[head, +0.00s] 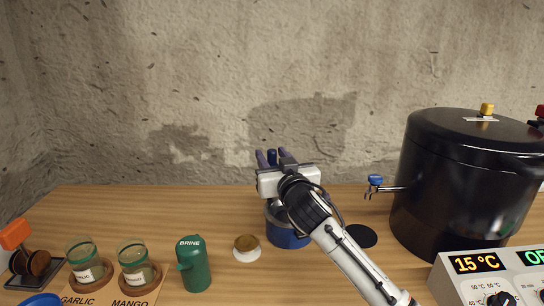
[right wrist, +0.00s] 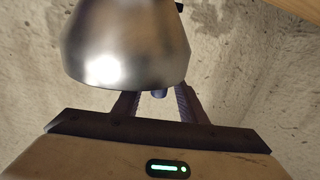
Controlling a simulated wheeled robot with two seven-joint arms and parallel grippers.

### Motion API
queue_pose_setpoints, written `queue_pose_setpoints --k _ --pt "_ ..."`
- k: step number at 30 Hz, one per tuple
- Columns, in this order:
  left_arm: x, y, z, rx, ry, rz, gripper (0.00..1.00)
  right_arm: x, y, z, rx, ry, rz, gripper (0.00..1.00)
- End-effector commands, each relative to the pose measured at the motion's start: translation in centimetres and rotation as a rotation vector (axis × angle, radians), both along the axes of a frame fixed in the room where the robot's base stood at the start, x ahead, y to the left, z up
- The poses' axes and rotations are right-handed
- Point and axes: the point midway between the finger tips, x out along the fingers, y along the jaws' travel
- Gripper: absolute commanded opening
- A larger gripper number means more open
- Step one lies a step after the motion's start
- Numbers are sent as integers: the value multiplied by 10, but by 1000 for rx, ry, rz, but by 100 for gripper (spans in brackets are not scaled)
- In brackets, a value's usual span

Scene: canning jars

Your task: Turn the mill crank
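The mill has a blue base (head: 287,238) and a metal body, partly hidden behind my right arm in the head view. In the right wrist view its shiny metal dome (right wrist: 125,45) fills the upper left and hides part of the fingers. A small blue crank knob (head: 272,157) stands between the fingers of my right gripper (head: 274,158); the knob also shows in the right wrist view (right wrist: 159,93). The fingers are apart, with gaps beside the knob, so the gripper looks open around it. The rest of the crank is hidden. My left gripper is not in view.
A black pot (head: 445,180) with a blue-handled tap stands right, behind a control box (head: 480,285). A dark disc (head: 361,236) lies near the mill. Left are a small lidded jar (head: 246,246), a green BRINE container (head: 194,265) and two labelled jars (head: 133,262). A concrete wall stands behind.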

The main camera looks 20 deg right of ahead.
Motion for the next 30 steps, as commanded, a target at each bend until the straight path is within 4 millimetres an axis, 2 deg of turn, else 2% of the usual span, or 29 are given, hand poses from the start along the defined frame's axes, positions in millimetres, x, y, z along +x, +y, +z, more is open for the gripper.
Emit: queue_pose_setpoints --k 10,17,23,30 --pt "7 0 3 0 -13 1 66 3 0 0 0 0 0 38" --pt "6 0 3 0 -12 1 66 3 0 0 0 0 0 0" --pt "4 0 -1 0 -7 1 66 4 0 -1 1 0 -8 0" --pt "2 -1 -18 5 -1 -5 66 6 -1 -5 6 0 -87 0"
